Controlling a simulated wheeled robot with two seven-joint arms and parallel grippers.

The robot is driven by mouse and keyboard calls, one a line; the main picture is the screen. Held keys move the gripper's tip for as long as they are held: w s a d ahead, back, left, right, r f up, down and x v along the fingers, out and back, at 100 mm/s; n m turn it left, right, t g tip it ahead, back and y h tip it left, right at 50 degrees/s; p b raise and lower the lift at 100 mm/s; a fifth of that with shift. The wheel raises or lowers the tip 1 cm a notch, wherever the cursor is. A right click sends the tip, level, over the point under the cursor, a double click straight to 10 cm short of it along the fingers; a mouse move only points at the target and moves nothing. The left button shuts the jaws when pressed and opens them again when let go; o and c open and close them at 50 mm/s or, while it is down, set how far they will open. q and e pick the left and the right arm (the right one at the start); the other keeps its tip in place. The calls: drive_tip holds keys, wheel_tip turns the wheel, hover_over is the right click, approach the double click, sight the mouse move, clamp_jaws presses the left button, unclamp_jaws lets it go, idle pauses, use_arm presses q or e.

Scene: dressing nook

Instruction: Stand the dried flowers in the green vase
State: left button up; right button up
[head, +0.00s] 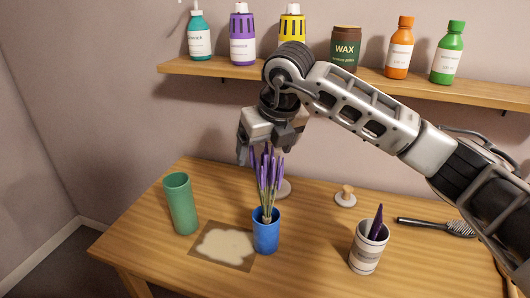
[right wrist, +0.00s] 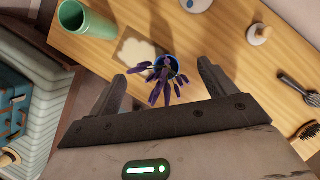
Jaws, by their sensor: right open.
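The dried flowers (head: 268,182), a purple bunch, stand upright in a blue cup (head: 266,236) on the table. The flowers also show in the right wrist view (right wrist: 166,78), seen from above between the two fingers. The green vase (head: 181,205) stands upright to the left of the blue cup and looks empty; it also shows in the right wrist view (right wrist: 88,20). My right gripper (head: 258,155) is open and points down over the tops of the flowers, with its fingers around them but not closed. My left gripper is not in view.
A brown mat with a pale patch (head: 222,246) lies between vase and cup. A striped cup with a purple item (head: 367,248), a wooden-knobbed item (head: 345,196) and a hairbrush (head: 437,226) are to the right. A shelf (head: 300,77) holding several bottles is behind my arm.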

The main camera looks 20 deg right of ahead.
drive_tip(key=v, duration=1)
drive_tip(key=shift+r+b, duration=0.3)
drive_tip(key=shift+b, duration=0.15)
drive_tip(key=shift+s+f, duration=0.1)
drive_tip(key=shift+s, duration=0.05)
